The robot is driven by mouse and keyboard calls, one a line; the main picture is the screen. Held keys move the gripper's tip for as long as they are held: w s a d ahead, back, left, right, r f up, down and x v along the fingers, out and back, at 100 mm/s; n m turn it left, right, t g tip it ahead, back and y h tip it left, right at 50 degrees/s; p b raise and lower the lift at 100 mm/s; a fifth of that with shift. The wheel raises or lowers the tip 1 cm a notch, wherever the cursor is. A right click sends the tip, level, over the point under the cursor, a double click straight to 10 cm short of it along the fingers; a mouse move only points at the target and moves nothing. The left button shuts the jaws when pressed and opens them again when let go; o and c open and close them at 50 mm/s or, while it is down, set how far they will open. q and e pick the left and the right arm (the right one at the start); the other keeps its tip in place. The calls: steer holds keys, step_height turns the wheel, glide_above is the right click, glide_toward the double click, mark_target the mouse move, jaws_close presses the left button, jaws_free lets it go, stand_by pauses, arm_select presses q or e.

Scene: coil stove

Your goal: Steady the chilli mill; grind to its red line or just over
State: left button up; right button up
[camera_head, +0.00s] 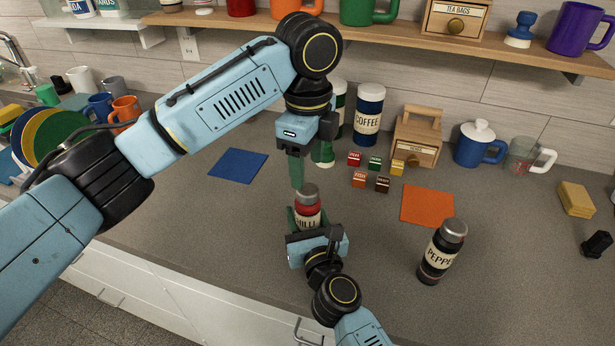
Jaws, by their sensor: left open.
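The chilli mill (307,207) stands upright on the counter, with a grey cap, a red band and a partly hidden label. My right gripper (309,222) reaches in from the front, its green fingers on either side of the mill's body, seemingly closed on it. My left gripper (297,172) is open and points down just above the cap; its fingers look nearly in line from here, and I cannot tell whether they touch it. A red line on the mill cannot be made out.
A pepper mill (442,252) stands to the right. An orange mat (427,206) and a blue mat (238,166) lie flat. Small spice boxes (375,171) sit behind the mill. A clear mug with red marks (521,158) stands at the back right. The front-right counter is clear.

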arm_select(q)
step_height(320, 180, up, 7)
stand_by(0.3)
stand_by(0.8)
steer(key=w+a+f+n+t+h, duration=0.2)
steer(key=w+a+f+n+t, duration=0.25)
steer(key=f+n, duration=0.35)
steer(key=w+a+f+n+t+h, duration=0.2)
steer(key=w+a+f+n+t, duration=0.25)
steer(key=f+n, duration=0.35)
steer(key=t+h, duration=0.5)
steer(key=h, duration=0.2)
glide_toward(301, 198)
steer(key=shift+m, duration=0.3)
steer(key=x, duration=1.2)
